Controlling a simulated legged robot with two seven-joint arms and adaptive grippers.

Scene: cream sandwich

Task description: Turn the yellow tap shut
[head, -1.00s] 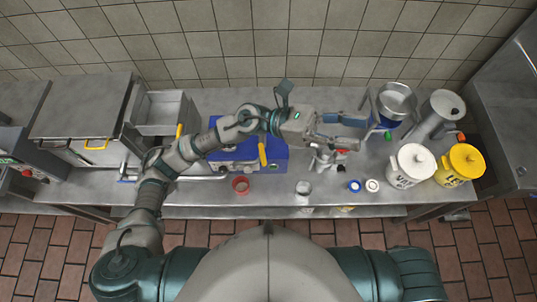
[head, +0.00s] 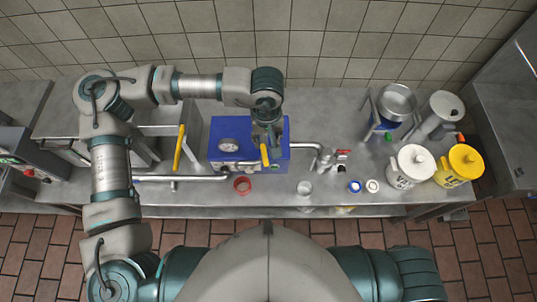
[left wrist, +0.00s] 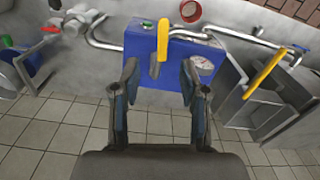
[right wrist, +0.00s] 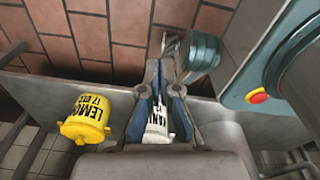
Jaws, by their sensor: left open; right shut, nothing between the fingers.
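A yellow tap handle (head: 265,155) stands on the front right of the blue box (head: 222,132) in the head view. It also shows in the left wrist view (left wrist: 163,40), pointing away from me. My left gripper (head: 268,132) is open above the blue box, just behind this handle. In the left wrist view its fingers (left wrist: 160,85) spread either side of the handle's line, with nothing held. A second yellow handle (head: 180,148) stands by the steel basin at left. My right gripper (right wrist: 162,70) is shut and empty, seen only in the right wrist view.
A steel pipe (head: 185,178) runs along the counter front. A red cup (head: 242,184) stands before the blue box. At right are a white tub (head: 412,165), a yellow tub (head: 460,165) and a steel pot (head: 397,100). The tiled wall closes the back.

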